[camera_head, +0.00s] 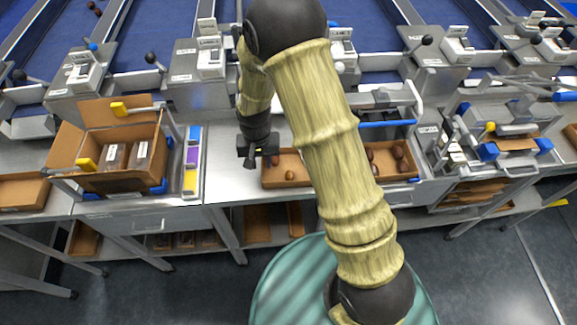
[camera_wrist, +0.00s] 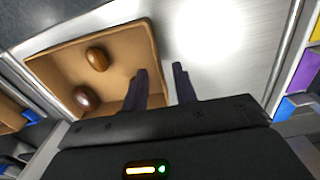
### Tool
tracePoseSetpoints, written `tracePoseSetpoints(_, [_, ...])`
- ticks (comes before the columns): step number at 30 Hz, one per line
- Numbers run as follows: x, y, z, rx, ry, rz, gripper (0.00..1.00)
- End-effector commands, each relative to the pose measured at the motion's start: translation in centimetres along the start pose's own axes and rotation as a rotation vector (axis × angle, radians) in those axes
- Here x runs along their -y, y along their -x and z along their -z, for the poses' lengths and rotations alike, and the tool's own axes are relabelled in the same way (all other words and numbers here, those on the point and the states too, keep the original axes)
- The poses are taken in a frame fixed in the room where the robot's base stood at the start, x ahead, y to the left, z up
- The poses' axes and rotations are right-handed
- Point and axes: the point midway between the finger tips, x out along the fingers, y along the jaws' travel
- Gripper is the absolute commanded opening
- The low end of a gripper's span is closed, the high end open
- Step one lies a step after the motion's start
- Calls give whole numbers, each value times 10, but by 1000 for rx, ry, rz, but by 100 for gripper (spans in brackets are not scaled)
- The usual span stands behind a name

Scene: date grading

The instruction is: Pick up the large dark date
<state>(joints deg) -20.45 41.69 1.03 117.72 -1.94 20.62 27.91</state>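A shallow brown cardboard tray (camera_head: 266,184) stands on the metal bench beside my gripper (camera_head: 250,161); it also shows in the wrist view (camera_wrist: 138,45). Two dates lie apart in it. The dark reddish-brown date (camera_wrist: 86,98) lies on the side nearer the gripper body in the wrist view, and shows small in the head view (camera_head: 275,160). A lighter brown date (camera_wrist: 97,59) is the other one. My gripper's two fingers (camera_wrist: 160,72) are apart and empty, over the tray's edge and bare metal in the wrist view. My arm hides part of the bench in the head view.
Another tray (camera_head: 411,179) with several dark dates sits right of my arm. At the left stand an open carton (camera_head: 135,183) with clear packs and a strip of yellow, purple and blue blocks (camera_head: 191,160). Bare bench (camera_head: 228,180) lies between the strip and the tray.

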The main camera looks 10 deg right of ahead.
Motion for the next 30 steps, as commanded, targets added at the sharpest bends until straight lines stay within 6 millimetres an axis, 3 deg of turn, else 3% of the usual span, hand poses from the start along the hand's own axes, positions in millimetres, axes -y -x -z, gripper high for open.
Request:
tracePoseSetpoints(6, [0, -20, 0, 1, -1, 0, 28])
tracePoseSetpoints(22, [0, -20, 0, 0, -1, 0, 28])
tracePoseSetpoints(26, [0, -20, 0, 0, -1, 0, 3])
tracePoseSetpoints(30, [0, -20, 0, 0, -1, 0, 0])
